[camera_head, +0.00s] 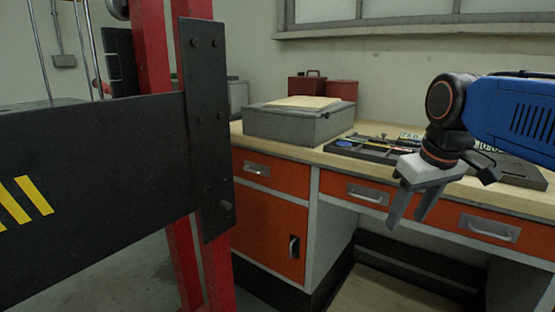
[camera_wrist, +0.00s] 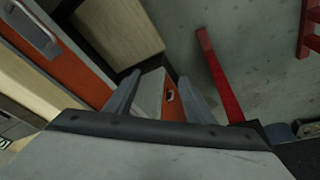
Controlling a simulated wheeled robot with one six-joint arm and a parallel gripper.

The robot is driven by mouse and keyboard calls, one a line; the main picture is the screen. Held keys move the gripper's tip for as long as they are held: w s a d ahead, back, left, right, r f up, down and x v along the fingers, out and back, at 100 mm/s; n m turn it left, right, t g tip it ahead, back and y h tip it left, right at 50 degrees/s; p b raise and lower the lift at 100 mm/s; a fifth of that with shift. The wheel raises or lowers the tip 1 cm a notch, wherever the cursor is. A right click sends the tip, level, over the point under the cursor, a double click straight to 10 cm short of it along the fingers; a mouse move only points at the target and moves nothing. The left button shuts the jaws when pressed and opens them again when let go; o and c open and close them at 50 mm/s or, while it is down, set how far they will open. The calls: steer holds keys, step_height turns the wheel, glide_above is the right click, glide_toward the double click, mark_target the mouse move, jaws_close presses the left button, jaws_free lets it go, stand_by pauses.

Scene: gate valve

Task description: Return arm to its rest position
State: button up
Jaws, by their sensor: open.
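My gripper (camera_head: 412,207) hangs from my blue arm at the right of the head view, pointing down. Its two fingers are spread apart with nothing between them. It hangs in front of the orange drawer fronts of the workbench. The wrist view shows the two open fingers (camera_wrist: 155,95) with a cabinet side and floor beyond them. No gate valve can be made out in either view.
The workbench (camera_head: 515,197) holds a grey box (camera_head: 297,122), a tray of small parts (camera_head: 375,151) and red containers (camera_head: 306,86). At left stand a dark panel (camera_head: 100,180) and a red post (camera_head: 152,50). The wrist view shows open concrete floor (camera_wrist: 255,75) and a red bar (camera_wrist: 219,75).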

steer(key=s+f+m, duration=0.1)
steer(key=s+f, duration=0.5)
steer(key=f, duration=0.2)
steer(key=s+d+f+m+t, duration=0.1)
steer(key=s+f+m, duration=0.1)
steer(key=s+f, duration=0.4)
step_height(320, 180, down, 3)
steer(key=shift+s+d+f, duration=0.15)
steer(key=shift+d+f, duration=0.05)
steer(key=shift+d, duration=0.1)
